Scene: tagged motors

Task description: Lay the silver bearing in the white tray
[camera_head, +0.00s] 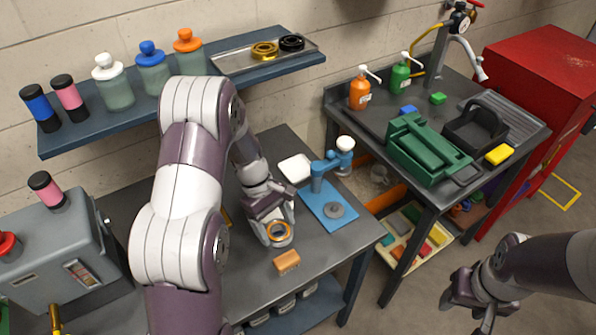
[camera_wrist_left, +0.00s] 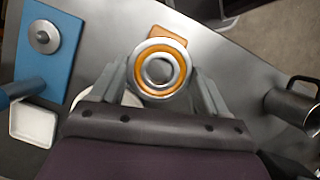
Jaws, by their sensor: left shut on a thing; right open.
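The silver bearing (camera_wrist_left: 160,70), a round metal ring with an orange band, is between the fingers of my left gripper (camera_wrist_left: 163,88). My left gripper (camera_head: 277,238) is shut on it, above the middle of the dark workbench; the bearing's orange band (camera_head: 279,231) shows in the head view. The small white tray (camera_head: 295,168) lies on the bench beyond the gripper, left of the blue press, and is empty in view. It also shows in the left wrist view (camera_wrist_left: 33,123) at the lower left. My right gripper (camera_head: 478,308) is open and empty, off to the right over the floor.
A blue press (camera_head: 318,190) with a grey disc (camera_head: 334,210) on its base stands beside the tray. A brown block (camera_head: 287,262) lies near the bench's front edge. A metal mug (camera_wrist_left: 292,104) stands right in the wrist view. A shelf tray (camera_head: 232,64) holds gold and black rings.

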